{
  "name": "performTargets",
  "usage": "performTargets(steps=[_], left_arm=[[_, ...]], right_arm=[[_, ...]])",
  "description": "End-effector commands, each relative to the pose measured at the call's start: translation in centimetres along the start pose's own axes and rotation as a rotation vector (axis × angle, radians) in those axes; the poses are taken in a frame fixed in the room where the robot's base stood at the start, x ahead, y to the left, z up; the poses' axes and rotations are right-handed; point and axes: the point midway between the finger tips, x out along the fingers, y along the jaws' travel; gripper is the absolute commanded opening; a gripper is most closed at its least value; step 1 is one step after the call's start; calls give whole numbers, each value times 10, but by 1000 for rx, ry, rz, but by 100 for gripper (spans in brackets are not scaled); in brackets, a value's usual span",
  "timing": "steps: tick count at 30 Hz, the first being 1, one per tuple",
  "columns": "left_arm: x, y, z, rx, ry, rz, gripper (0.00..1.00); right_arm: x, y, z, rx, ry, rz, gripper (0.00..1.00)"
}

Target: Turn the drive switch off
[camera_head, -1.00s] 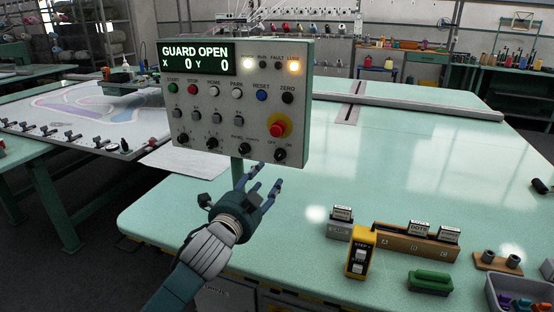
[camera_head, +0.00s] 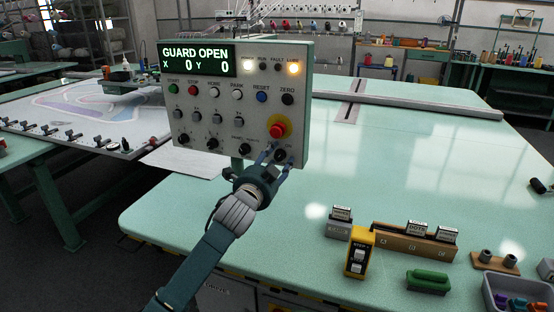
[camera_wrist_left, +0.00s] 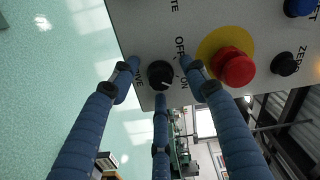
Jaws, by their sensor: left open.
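The drive switch (camera_wrist_left: 160,74) is a black round knob with a white pointer mark, low on the grey control panel (camera_wrist_left: 140,30). In the left wrist view it has OFF and ON labels beside it, and the mark appears turned toward ON. In the head view the knob (camera_head: 281,155) is at the panel's lower right corner, partly behind my fingers. My left gripper (camera_head: 276,161) is open in front of the switch. In the wrist view its blue fingers spread around the knob; whether any touches it I cannot tell. My right gripper is not in view.
A red emergency button (camera_wrist_left: 234,68) on a yellow disc sits close beside the switch. The ZERO button (camera_wrist_left: 284,64) lies beyond it. The panel's screen (camera_head: 198,57) reads GUARD OPEN. A yellow step box (camera_head: 359,252) and wooden block (camera_head: 405,243) stand on the green table (camera_head: 420,160).

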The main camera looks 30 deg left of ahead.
Motion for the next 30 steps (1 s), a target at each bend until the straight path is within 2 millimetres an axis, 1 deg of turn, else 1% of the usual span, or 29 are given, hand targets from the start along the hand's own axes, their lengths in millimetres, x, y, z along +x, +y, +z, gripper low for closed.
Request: performTargets(steps=[3, 4, 10, 11, 20, 26, 30], left_arm=[[0, 0, 0, 0, 0, 0, 46], [0, 0, 0, 0, 0, 0, 42], [0, 0, 0, 0, 0, 0, 2], [0, 0, 0, 0, 0, 0, 1], [0, 0, 0, -33, 0, 2, 0], [-1, -1, -1, -136, 0, 2, 0], [-1, -1, -1, -247, -2, 3, 0]], right_arm=[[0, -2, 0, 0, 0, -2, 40], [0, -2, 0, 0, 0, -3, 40], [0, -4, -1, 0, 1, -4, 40], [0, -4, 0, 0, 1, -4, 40], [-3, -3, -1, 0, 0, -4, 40], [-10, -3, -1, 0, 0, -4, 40], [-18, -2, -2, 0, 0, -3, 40]])
